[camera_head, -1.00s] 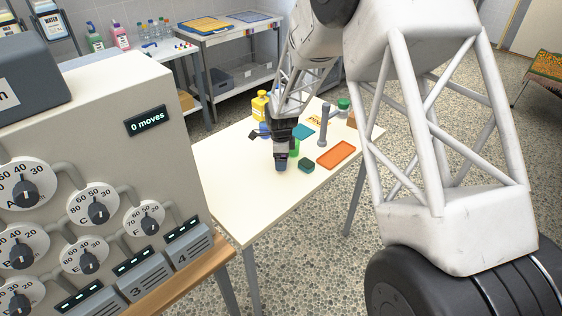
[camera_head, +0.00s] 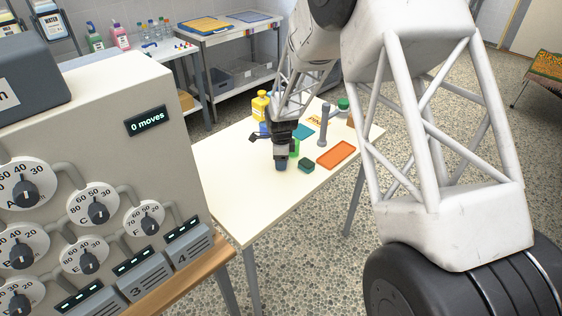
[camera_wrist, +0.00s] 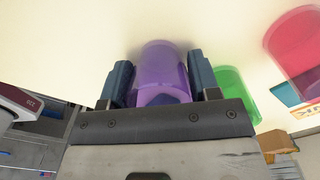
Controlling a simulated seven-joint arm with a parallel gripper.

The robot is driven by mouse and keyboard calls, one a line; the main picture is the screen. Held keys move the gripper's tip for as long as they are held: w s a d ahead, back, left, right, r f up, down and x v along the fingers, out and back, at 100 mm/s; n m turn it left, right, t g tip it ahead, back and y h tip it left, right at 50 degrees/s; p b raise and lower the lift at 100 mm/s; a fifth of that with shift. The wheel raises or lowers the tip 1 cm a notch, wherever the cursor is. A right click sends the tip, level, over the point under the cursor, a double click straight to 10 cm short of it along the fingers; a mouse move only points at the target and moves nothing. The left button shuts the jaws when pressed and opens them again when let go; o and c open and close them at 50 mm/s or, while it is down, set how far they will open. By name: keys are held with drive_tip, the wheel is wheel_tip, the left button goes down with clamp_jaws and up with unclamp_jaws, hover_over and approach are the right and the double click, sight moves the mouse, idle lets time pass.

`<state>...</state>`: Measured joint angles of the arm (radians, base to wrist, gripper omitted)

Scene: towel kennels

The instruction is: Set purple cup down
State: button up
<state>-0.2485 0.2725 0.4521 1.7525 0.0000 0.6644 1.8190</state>
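The purple cup (camera_wrist: 162,72) is see-through and sits between the two dark blue fingers of my gripper (camera_wrist: 160,82) in the wrist view. The fingers lie against both its sides, so my gripper appears shut on it. In the head view my gripper (camera_head: 281,163) points down, low over the cream table (camera_head: 235,180). The cup cannot be made out clearly there, and whether its base touches the table cannot be told.
A green cup (camera_wrist: 237,92) stands close to the right finger, with a red cup (camera_wrist: 296,45) farther right. An orange tray (camera_head: 336,154), dark green block (camera_head: 306,166), grey post (camera_head: 323,125) and yellow bottle (camera_head: 260,107) are nearby. The table's near left part is clear.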

drive_tip(key=shift+c, duration=1.1)
drive_tip(key=shift+r, duration=0.15)
drive_tip(key=shift+r, duration=0.5)
drive_tip(key=shift+s+d+r, duration=0.1)
drive_tip(key=shift+s+r, duration=0.1)
drive_tip(key=shift+r, duration=0.4)
drive_tip(key=shift+s+r, duration=0.15)
drive_tip(key=shift+r, duration=0.4)
drive_tip(key=s+d, duration=0.1)
drive_tip(key=s, duration=0.4)
drive_tip(key=s+d+r, duration=0.1)
drive_tip(key=s, duration=0.4)
drive_tip(key=s+d, duration=0.1)
drive_tip(key=s, duration=0.3)
drive_tip(key=shift+s+d+r, duration=0.2)
drive_tip(key=shift+s+d, duration=0.15)
drive_tip(key=shift+s, duration=0.05)
drive_tip(key=shift+w, duration=0.15)
